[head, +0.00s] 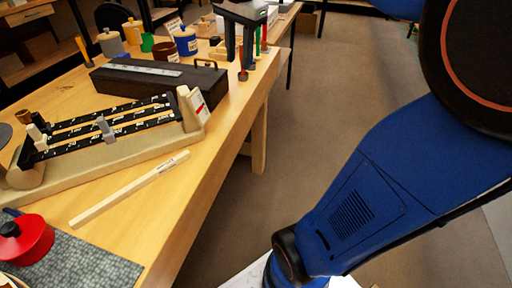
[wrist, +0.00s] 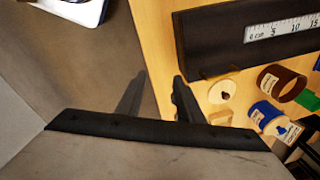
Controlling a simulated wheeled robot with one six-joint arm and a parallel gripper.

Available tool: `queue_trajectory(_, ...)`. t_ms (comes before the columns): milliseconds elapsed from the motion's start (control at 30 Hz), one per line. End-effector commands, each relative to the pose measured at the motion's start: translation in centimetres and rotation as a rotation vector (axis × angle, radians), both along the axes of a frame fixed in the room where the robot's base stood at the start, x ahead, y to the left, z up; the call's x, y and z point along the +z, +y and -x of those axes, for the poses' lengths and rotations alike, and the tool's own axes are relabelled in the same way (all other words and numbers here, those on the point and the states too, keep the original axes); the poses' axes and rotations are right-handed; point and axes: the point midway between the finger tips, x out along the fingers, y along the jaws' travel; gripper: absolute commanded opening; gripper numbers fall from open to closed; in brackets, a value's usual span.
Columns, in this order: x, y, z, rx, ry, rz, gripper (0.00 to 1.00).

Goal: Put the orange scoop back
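I cannot make out an orange scoop for certain in either view. In the head view a thin orange-yellow handle (head: 83,50) stands up at the far left of the bench; what it belongs to is too small to tell. My gripper (wrist: 159,78) shows in the wrist view with its two dark fingers apart and nothing between them. It is above the bench edge, beside a long black case (wrist: 225,45). In the head view my arm hangs at the right, over the floor, and the gripper is hidden.
The wooden bench (head: 215,150) holds a beam balance (head: 110,145), a pale wooden stick (head: 130,190), a red pot (head: 32,240) on a grey mat (head: 90,268), a blue jar (head: 186,42) and a brown jar (wrist: 281,83). Open floor (head: 320,110) lies right of the bench.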

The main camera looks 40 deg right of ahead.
Motion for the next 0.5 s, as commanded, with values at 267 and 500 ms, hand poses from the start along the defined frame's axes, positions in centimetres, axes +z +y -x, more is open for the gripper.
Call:
queue_trajectory(267, -5.9, 3.9, 7.9, 0.488, -0.082, 0.105, 0.34)
queue_trajectory(500, -12.0, 6.0, 13.8, 0.883, -0.144, 0.218, 0.34)
